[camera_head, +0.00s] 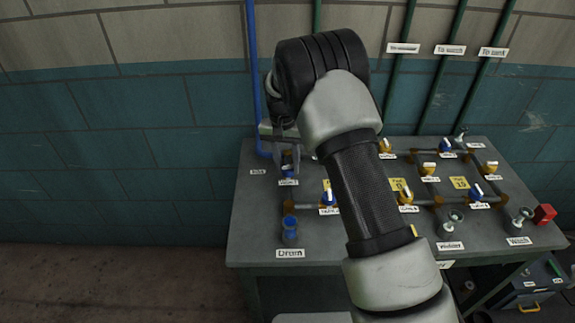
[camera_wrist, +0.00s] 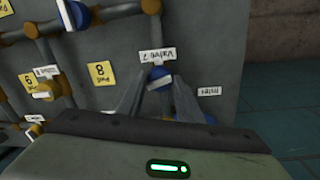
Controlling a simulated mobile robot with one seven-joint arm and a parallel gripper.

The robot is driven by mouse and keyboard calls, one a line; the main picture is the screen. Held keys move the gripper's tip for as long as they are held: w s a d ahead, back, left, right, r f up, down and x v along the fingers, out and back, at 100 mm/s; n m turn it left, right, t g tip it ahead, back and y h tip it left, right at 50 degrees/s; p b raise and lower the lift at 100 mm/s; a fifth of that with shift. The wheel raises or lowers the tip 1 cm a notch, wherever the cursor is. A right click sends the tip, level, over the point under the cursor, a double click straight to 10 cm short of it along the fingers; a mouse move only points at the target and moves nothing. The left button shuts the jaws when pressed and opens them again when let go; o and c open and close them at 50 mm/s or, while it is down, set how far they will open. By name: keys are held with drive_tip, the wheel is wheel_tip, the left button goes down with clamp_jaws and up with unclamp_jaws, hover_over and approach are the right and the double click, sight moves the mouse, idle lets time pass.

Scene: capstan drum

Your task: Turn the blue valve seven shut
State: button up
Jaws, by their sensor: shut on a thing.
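The blue valve seven (camera_wrist: 159,73) shows in the wrist view beside its upside-down white label (camera_wrist: 157,56). My gripper (camera_wrist: 158,82) is shut on its handle, with one grey finger on each side. The white stripe on the handle shows between the fingers; the lower part of the valve is partly hidden. In the head view the valve (camera_head: 287,173) sits at the left rear of the grey bench, with my gripper (camera_head: 287,158) over it from above. My wrist and arm hide the bench to its right.
The grey bench (camera_head: 257,220) carries pipes with several blue and yellow valves. A blue cup-like part (camera_head: 290,230) stands near the drain label (camera_head: 290,253). A blue vertical pipe (camera_head: 253,80) runs close left of my gripper. A red block (camera_head: 544,213) is at the right edge.

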drive_tip(key=shift+m, duration=1.6)
drive_tip(key=o, duration=1)
drive_tip(key=r, duration=1.1)
drive_tip(key=w+a+r, duration=0.1)
drive_tip(key=r, duration=0.5)
drive_tip(key=shift+a+r, duration=0.1)
drive_tip(key=shift+r, duration=0.15)
